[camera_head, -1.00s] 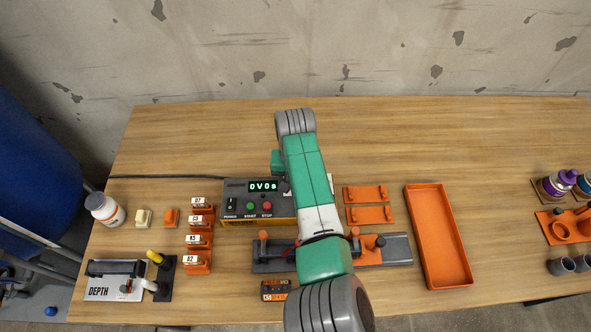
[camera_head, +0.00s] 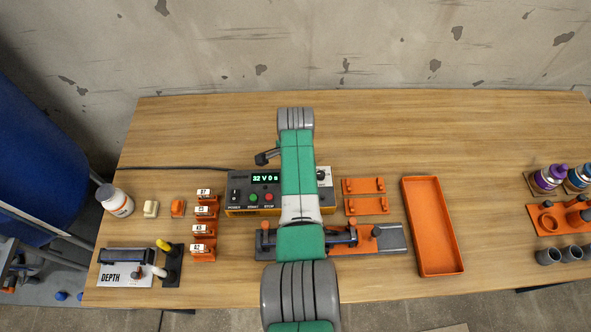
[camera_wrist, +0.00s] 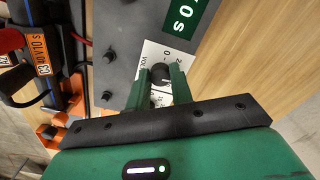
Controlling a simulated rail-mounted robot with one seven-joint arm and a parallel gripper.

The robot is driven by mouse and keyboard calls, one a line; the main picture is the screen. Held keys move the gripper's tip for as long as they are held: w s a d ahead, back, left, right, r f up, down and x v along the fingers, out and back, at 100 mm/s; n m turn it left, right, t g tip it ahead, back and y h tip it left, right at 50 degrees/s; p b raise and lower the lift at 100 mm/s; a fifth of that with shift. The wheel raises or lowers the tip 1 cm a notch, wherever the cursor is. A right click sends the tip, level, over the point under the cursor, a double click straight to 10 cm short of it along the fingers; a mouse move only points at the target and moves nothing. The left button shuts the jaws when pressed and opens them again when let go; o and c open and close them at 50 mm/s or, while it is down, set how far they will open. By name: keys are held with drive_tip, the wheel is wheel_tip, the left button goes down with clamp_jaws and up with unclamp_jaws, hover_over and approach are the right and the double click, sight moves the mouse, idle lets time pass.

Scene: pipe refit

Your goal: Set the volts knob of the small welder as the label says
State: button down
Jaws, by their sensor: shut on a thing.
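The small welder (camera_head: 235,198) is a grey and orange box at the middle of the table. Its green display (camera_head: 266,178) reads 32 V 0 s. My arm covers part of its front. In the wrist view, my gripper (camera_wrist: 161,88) has its two green fingers shut around the dark volts knob (camera_wrist: 160,73) on a white scale plate; the gripper hides part of the scale. The gripper does not show in the head view. An orange label (camera_wrist: 40,50) stands at the left of the wrist view; its rotated print seems to hold a V and an S value, but the voltage is hard to read.
A clamp fixture (camera_head: 390,240) lies in front of the welder under my arm. Tagged orange blocks (camera_head: 204,232) stand left of it. Orange holders (camera_head: 366,205) and an empty orange tray (camera_head: 434,268) lie right. The table behind the welder is clear.

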drive_tip(key=m, duration=0.5)
drive_tip(key=shift+m, duration=0.3)
drive_tip(key=shift+w+r+m, duration=0.1)
drive_tip(key=shift+m, duration=2.1)
drive_tip(key=c, duration=1.2)
unclamp_jaws()
drive_tip(key=shift+c, duration=0.2)
wheel_tip(320, 180, up, 8)
drive_tip(key=p, duration=0.2)
drive_tip(key=shift+p, duration=0.4)
